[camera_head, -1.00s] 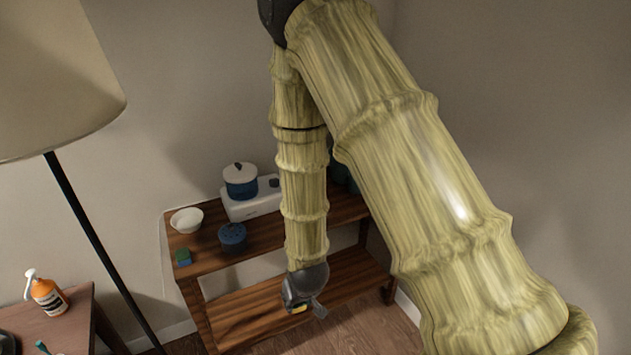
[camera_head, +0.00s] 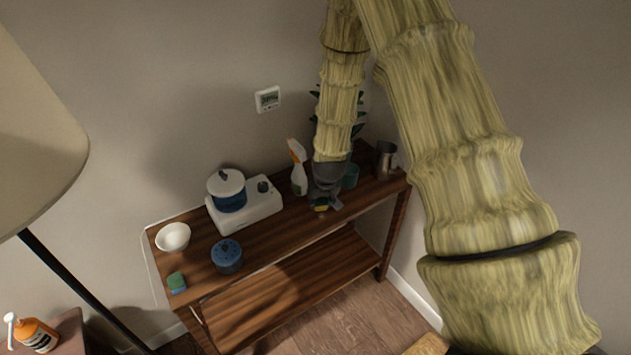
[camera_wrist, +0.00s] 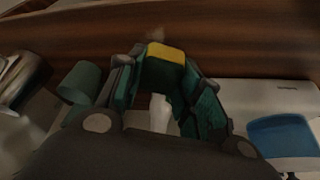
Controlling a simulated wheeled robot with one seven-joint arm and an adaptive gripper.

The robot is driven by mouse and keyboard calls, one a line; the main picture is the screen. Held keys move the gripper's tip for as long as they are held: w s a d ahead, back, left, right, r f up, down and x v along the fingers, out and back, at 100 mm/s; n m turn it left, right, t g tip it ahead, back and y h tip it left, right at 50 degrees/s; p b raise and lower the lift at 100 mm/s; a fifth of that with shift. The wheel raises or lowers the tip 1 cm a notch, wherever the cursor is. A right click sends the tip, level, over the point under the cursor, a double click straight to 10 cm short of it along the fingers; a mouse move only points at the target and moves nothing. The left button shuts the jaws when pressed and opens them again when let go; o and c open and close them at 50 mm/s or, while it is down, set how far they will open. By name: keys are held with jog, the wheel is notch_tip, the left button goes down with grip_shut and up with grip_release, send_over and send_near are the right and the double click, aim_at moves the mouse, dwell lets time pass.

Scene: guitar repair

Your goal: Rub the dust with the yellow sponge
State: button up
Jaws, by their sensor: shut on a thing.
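My gripper (camera_head: 326,202) is over the right part of the wooden shelf top (camera_head: 290,240), close to its front edge. Its fingers also show in the wrist view (camera_wrist: 160,75), closed around the yellow sponge (camera_wrist: 165,53). The sponge's yellow end sticks out past the fingertips, and it shows as a small yellow patch in the head view (camera_head: 321,208). A faint greyish smudge, perhaps the dust (camera_wrist: 156,34), lies on the wood just beyond the sponge. I cannot tell whether the sponge touches the wood.
A spray bottle (camera_head: 298,170), a teal cup (camera_head: 351,177) and a metal pitcher (camera_head: 385,160) stand near the gripper. To the left are a white cooker (camera_head: 262,208) with a pot (camera_head: 227,190), a blue round container (camera_head: 227,257), a white bowl (camera_head: 173,237) and a green-blue sponge (camera_head: 176,282).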

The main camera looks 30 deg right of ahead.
aim_at(322, 206)
jog(key=shift+w+d+r, duration=0.2)
jog(key=shift+w+d, duration=0.2)
jog(key=shift+d, duration=0.1)
jog(key=shift+a+f+b, duration=0.1)
jog(key=shift+f+b, duration=2)
jog(key=shift+f, duration=0.95)
notch_tip(322, 206, down, 2)
jog(key=shift+f+b, duration=0.1)
jog(key=shift+b, duration=0.4)
jog(key=shift+w+d, duration=0.1)
jog(key=shift+d, duration=1.85)
jog(key=shift+c, duration=0.4)
jog(key=shift+w+a+r, duration=0.1)
jog(key=shift+a+r, duration=0.05)
jog(key=shift+r, duration=0.25)
jog(key=shift+s+a+f, duration=0.1)
jog(key=shift+a, duration=0.5)
jog(key=shift+s+a+f, duration=0.1)
jog(key=shift+a, duration=0.45)
jog(key=shift+a+r+p, duration=0.2)
jog(key=shift+a+p, duration=0.1)
jog(key=shift+a, duration=0.4)
notch_tip(322, 206, up, 2)
jog(key=shift+d+r+p, duration=0.1)
jog(key=shift+r+p, duration=0.05)
jog(key=shift+p, duration=0.4)
jog(key=shift+r+p, duration=1.75)
jog(key=shift+r, duration=0.95)
